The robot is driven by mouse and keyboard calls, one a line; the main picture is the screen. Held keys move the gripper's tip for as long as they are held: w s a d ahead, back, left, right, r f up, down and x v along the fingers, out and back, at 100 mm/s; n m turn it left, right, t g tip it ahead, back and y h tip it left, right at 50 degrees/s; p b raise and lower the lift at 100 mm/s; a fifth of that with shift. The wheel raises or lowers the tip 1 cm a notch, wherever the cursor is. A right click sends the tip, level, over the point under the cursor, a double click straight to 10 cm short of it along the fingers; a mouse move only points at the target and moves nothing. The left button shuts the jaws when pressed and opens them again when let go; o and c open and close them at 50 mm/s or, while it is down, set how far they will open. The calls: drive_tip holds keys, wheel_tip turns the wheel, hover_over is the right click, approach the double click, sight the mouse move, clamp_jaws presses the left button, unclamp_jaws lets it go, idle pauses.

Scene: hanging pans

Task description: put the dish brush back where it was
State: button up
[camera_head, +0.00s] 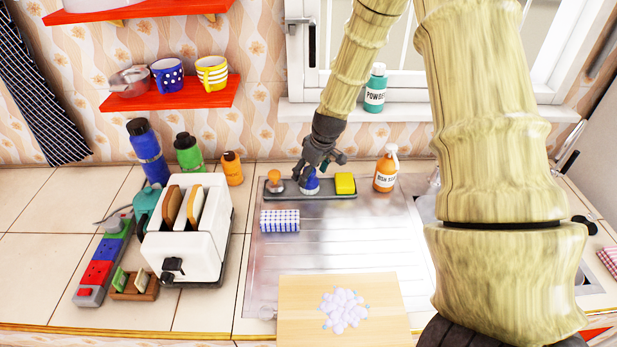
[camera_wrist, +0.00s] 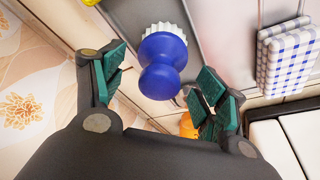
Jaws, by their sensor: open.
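The dish brush (camera_head: 310,185) has a round blue handle. It is in the dark tray (camera_head: 330,195) behind the draining board, between a wooden knob-shaped item and a yellow sponge. In the wrist view the brush (camera_wrist: 163,62) shows its blue knob and white bristles between and just beyond my fingertips. My gripper (camera_head: 312,176) is open at the brush, pointing down. In the wrist view its two green-padded fingers (camera_wrist: 160,88) are spread on either side of the knob, with gaps visible. I cannot tell whether the bristles touch the tray.
The yellow sponge (camera_head: 345,183) and wooden knob (camera_head: 275,178) flank the brush closely. An orange dish soap bottle (camera_head: 386,170) stands to the right. A checkered cloth (camera_head: 280,221) lies in front. A toaster (camera_head: 190,235) stands left, and a cutting board (camera_head: 300,325) lies nearest.

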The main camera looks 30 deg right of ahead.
drive_tip(key=b+v, duration=0.1)
drive_tip(key=v, duration=0.8)
drive_tip(key=shift+b, duration=0.4)
